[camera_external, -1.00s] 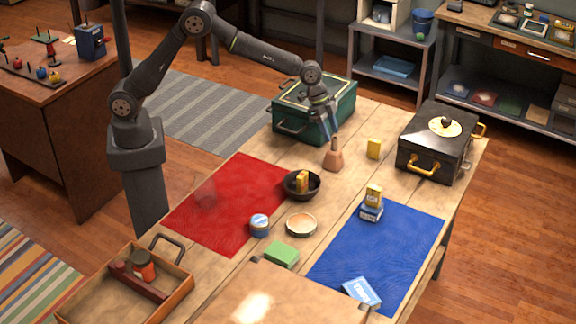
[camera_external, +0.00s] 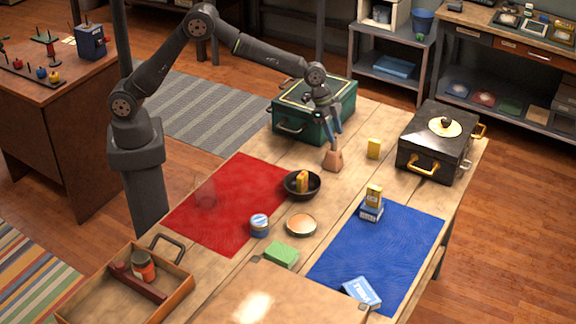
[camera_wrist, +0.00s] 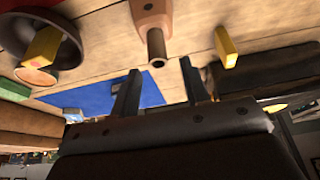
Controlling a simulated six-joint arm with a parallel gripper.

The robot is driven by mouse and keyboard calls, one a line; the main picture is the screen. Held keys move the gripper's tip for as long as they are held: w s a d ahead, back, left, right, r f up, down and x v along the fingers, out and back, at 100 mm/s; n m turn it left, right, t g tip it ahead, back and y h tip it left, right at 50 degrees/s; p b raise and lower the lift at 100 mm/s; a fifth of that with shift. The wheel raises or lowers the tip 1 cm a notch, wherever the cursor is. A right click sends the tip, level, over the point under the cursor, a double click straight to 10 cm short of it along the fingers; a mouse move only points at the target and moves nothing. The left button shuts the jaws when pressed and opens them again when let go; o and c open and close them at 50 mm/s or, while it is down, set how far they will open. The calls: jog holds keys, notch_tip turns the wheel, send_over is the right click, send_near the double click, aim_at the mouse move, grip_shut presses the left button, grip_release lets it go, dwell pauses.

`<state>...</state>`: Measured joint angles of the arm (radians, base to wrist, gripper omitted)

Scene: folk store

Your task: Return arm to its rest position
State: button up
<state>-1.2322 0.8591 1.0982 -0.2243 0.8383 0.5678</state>
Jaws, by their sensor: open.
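My gripper (camera_external: 331,121) is open and empty in the external view, just above a wooden-coloured piece with an upright neck (camera_external: 333,158). In the wrist view my gripper (camera_wrist: 160,88) shows two spread fingers, with nothing between them. The same wooden piece shows at the top of the wrist view (camera_wrist: 152,18), beyond the fingertips. I cannot tell whether a finger touches it. My arm reaches out over the table from the left.
A green case (camera_external: 340,120) stands close behind my gripper. A black case (camera_external: 437,150), a yellow block (camera_external: 374,148) and a dark bowl (camera_external: 290,192) with a yellow item stand nearby. A red mat (camera_external: 225,215) and a blue mat (camera_external: 410,245) lie on the table.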

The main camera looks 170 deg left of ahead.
aim_at(336, 147)
notch_tip(336, 147, down, 3)
jog(key=shift+f, duration=0.1)
jog(key=v, duration=1.1)
jog(key=x, duration=1.2)
jog(key=shift+s+d+f, duration=0.15)
jog(key=shift+f, duration=0.05)
jog(key=r, duration=0.5)
jog(key=shift+w+d+r, duration=0.25)
jog(key=shift+w+d, duration=0.1)
jog(key=w+d+r, duration=0.6)
jog(key=d, duration=0.2)
jog(key=w+a+f+n, duration=0.1)
jog(key=w+a+f, duration=0.6)
jog(key=w+a, duration=0.4)
jog(key=s+a+f, duration=0.3)
jog(key=s+a, duration=0.1)
jog(key=a, duration=0.1)
